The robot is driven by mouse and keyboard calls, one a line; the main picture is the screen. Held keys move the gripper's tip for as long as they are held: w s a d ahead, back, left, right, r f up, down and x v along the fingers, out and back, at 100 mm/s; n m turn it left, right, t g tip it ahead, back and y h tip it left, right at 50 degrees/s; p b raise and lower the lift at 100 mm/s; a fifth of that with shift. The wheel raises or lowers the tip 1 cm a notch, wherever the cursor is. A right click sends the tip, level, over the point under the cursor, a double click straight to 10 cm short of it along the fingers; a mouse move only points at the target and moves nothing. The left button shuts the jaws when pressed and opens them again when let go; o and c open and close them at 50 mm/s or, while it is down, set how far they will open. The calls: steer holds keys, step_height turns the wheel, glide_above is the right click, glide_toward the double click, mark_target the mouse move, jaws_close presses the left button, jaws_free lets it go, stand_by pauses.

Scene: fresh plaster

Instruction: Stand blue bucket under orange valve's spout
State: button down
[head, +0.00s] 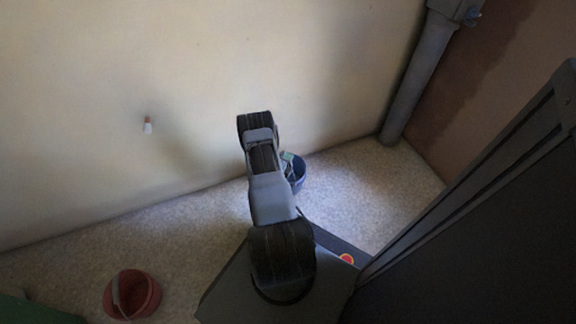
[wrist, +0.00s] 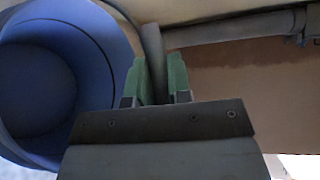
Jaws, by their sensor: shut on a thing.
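The blue bucket (head: 298,183) shows near the wall in the head view, partly hidden behind my arm. In the wrist view the blue bucket (wrist: 105,35) fills the left side, its round opening facing the camera. My gripper (wrist: 160,82) has green fingers closed around a grey bar that looks like the bucket's handle. In the head view my gripper (head: 288,158) is at the bucket's top. Whether the bucket touches the floor I cannot tell. No clearly orange valve or spout shows in either view.
A red bucket (head: 132,295) stands on the floor at lower left. A small fitting (head: 148,125), brownish above and white below, is on the pale wall. A grey pipe (head: 415,85) runs down the corner. Pale floor (head: 365,185) lies open right of the blue bucket.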

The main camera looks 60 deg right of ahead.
steer(key=shift+w+d+f+b, duration=0.1)
steer(key=shift+d+f+b, duration=0.1)
steer(key=shift+f+b, duration=0.2)
steer(key=shift+w+d+f+b, duration=0.1)
steer(key=shift+d+f+b, duration=0.05)
steer(key=shift+f+b, duration=1.15)
steer(key=shift+f, duration=0.25)
steer(key=shift+f, duration=0.1)
steer(key=c, duration=1.1)
jaws_free()
steer(key=shift+o, duration=0.2)
